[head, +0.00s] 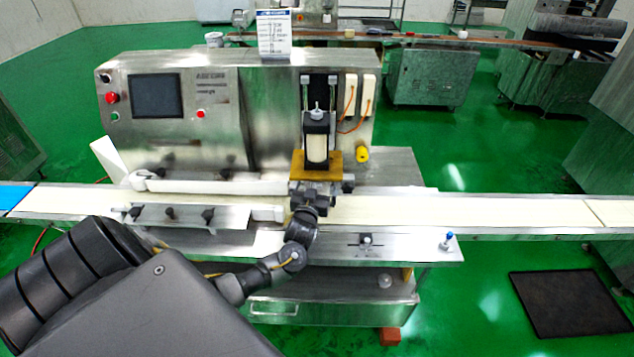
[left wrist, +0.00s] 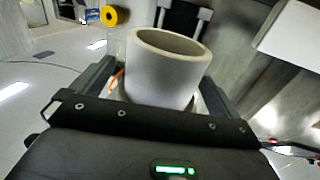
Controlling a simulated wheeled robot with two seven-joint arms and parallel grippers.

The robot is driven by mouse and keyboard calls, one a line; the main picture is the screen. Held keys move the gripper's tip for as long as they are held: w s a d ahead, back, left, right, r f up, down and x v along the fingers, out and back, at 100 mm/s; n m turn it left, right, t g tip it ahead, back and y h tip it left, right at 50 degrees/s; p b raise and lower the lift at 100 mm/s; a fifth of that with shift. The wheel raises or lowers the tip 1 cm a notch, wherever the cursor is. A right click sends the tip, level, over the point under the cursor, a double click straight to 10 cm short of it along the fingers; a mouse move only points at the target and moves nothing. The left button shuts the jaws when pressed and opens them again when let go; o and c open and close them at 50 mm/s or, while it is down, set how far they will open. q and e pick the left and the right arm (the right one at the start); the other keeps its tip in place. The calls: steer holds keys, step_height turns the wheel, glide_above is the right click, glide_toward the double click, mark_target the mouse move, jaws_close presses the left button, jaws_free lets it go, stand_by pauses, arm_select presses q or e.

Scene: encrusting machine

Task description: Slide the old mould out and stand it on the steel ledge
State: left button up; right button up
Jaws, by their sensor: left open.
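The old mould is a whitish hollow cylinder (head: 317,149) in the machine's dark upright holder, above a yellow-brown plate (head: 332,160). My left gripper (head: 317,184) is in front of and just below it in the head view; my wrist hides part of that area. In the left wrist view the cylinder (left wrist: 165,72) stands with its open rim up between the fingers of my open left gripper (left wrist: 158,88). I cannot tell whether either finger touches it. A steel ledge (head: 415,250) runs along the front of the belt, lower right of my gripper. My right gripper is not in view.
A pale conveyor belt (head: 480,212) crosses below the mould. A steel guide with black knobs (head: 190,216) lies to the left. A blue-topped knob (head: 449,238) and a small clamp (head: 366,240) stand on the ledge, with bare steel between them. A yellow roll (head: 362,154) sits right of the holder.

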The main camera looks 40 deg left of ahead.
arm_select(q)
steer(key=shift+w+a, duration=0.25)
steer(key=shift+w, duration=0.3)
steer(key=c, duration=1.2)
steer(key=shift+w+d+p+v, duration=0.1)
steer(key=shift+d+p+v, duration=0.1)
steer(key=shift+p+v, duration=0.8)
steer(key=shift+w+d+p+v, duration=0.15)
steer(key=shift+p+v, duration=0.3)
steer(key=shift+v, duration=1.05)
steer(key=shift+c, duration=0.2)
steer(key=shift+d, duration=0.1)
steer(key=shift+p+v, duration=0.45)
steer(key=shift+v, duration=0.35)
steer(key=p, duration=0.3)
glide_toward(319, 192)
steer(key=shift+s+d, duration=0.15)
steer(key=shift+d, duration=0.8)
